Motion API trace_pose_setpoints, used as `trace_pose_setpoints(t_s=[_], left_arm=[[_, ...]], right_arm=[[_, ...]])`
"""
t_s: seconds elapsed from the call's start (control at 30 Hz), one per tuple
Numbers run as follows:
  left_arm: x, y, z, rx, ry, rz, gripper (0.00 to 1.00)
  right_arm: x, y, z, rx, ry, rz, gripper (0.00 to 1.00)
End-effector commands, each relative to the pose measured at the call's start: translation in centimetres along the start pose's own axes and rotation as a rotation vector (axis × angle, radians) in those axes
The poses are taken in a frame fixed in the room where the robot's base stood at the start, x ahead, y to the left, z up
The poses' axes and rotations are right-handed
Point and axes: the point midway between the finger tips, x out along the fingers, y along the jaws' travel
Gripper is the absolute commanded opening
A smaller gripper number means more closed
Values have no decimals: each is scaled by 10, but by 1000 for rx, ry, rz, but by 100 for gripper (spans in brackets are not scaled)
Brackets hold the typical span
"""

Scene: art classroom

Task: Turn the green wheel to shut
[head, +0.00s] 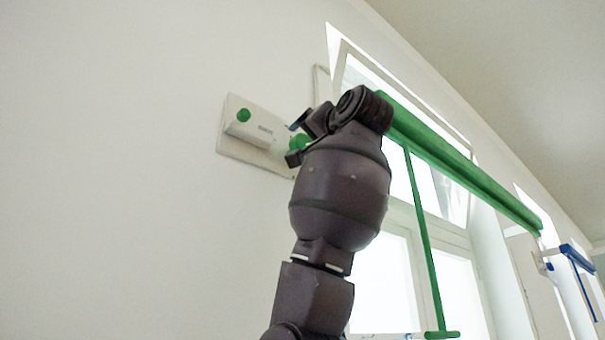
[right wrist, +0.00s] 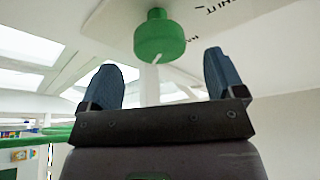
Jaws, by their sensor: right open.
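The green wheel (head: 300,142) sits on a pale wall plate (head: 228,146), partly hidden by my right gripper in the head view. In the right wrist view the wheel (right wrist: 160,38) is a round green knob with a narrower hub, beyond the fingertips and roughly centred between them. My right gripper (head: 296,138) is open, with its two blue-grey fingers (right wrist: 162,75) spread apart and nothing held. I cannot tell whether a finger touches the wheel. Lettering on the plate (right wrist: 240,12) is only partly readable. My left gripper is out of view.
Left of the wheel, a white box (head: 251,132) with a small green disc (head: 243,115) juts from the plate. A long green roller (head: 460,168) runs above the window to the right, with a green rod (head: 424,235) hanging down. The wall at left is bare.

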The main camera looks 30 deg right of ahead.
Motion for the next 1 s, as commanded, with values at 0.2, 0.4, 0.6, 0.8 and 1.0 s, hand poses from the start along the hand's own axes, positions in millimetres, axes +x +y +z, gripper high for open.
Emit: trace_pose_setpoints(t_s=[0.2,0.4,0.6,0.8,1.0], left_arm=[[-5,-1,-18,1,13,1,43],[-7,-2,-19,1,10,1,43],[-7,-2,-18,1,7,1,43],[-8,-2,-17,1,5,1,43],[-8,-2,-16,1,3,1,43]], right_arm=[[35,-1,-1,0,-4,1,88],[50,0,0,-1,-1,0,88],[54,0,1,0,-1,0,88],[54,0,1,0,-1,0,82],[53,0,0,0,-1,0,52]])
